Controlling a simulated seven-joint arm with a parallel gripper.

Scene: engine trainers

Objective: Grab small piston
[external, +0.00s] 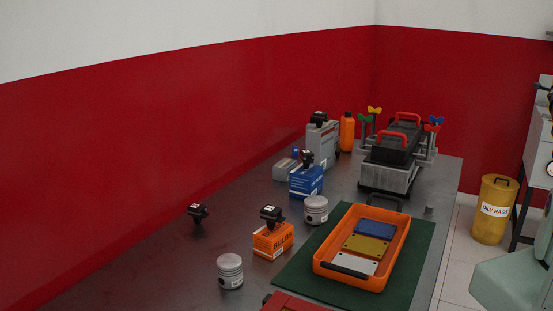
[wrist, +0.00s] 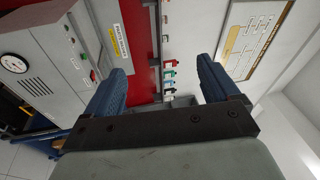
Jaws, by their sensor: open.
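Two grey ribbed cylinders that look like pistons stand upright on the bench in the external view. The nearer piston (external: 230,271) is at the front left; the farther piston (external: 316,210) is beside the green mat and looks slightly smaller, but I cannot tell whether that is only distance. My gripper (wrist: 160,66) shows in the wrist view with its two blue fingers wide apart and nothing between them. Neither piston shows in the wrist view, which faces a wall and equipment.
An orange tray (external: 319,262) with coloured plates lies on the green mat (external: 425,235). An orange box (external: 273,241) and a blue box (external: 306,183) stand near the pistons. An engine block (external: 390,177) is at the back. A gauge panel (wrist: 38,65) shows in the wrist view.

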